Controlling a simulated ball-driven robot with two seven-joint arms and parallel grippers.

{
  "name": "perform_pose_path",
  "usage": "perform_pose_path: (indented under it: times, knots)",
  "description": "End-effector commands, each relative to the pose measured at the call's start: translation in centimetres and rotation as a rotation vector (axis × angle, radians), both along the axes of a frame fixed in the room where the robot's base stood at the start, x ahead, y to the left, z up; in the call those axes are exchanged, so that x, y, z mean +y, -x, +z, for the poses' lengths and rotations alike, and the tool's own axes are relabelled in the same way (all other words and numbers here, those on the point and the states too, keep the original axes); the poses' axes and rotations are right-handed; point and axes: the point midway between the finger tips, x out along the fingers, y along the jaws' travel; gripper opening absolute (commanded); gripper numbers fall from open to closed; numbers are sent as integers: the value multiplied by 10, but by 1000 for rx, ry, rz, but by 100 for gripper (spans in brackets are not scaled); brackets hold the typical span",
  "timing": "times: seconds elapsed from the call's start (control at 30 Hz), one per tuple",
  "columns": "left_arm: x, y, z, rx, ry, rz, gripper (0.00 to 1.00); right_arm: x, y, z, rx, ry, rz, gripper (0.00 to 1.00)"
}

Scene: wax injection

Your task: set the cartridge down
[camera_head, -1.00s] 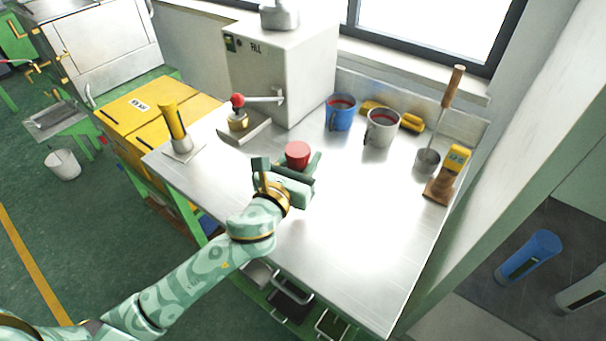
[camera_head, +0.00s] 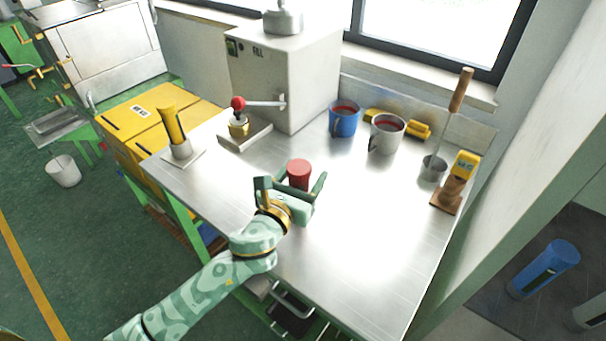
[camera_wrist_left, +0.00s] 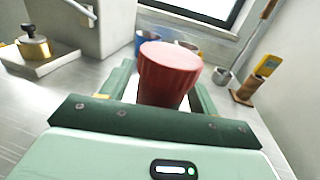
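The cartridge, a red ribbed cylinder (camera_head: 299,171), is upright over the steel table, between the fingers of my left gripper (camera_head: 291,192). The fingers are spread wide, and a gap shows beside the cartridge. In the wrist view the cartridge (camera_wrist_left: 168,75) stands between the fingers, with its round top nearest the camera. The gripper's palm hides its lower end, so I cannot tell whether its base touches the table. My right gripper is not in view.
The steel table (camera_head: 370,240) is clear in front and to the right. A grey cabinet (camera_head: 285,85), a blue mug (camera_head: 344,119), a metal mug (camera_head: 386,134) and a ladle (camera_head: 434,167) stand behind. A yellow-handled tool (camera_head: 172,126) stands at left, a wooden stand (camera_head: 447,195) at right.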

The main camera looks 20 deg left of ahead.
Motion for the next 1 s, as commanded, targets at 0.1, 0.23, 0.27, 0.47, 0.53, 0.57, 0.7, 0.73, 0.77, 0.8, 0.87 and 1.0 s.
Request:
perform_pose_path:
  times: [0.1,0.23,0.27,0.47,0.53,0.57,0.7,0.73,0.77,0.8,0.87,1.0]
  knots:
    - [0,0,1,0,0,0,61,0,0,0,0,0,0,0]
    - [1,7,3,2,-1,0,61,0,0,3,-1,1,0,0]
    - [2,12,3,2,0,-1,61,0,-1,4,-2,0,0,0]
    - [8,58,3,3,-1,-1,61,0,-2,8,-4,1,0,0]
    - [11,74,2,3,0,-1,61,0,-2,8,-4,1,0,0]
    - [12,80,2,4,-3,0,61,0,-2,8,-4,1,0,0]
    - [16,105,1,3,0,-1,61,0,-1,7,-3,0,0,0]
    - [16,108,2,1,1,-1,61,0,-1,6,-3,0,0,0]
    - [17,111,2,2,1,-1,61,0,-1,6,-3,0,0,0]
    - [17,114,2,1,0,-1,61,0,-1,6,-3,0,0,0]
    - [18,117,3,0,0,-1,61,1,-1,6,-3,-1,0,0]
    - [18,119,3,-1,0,0,61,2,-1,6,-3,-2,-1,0]
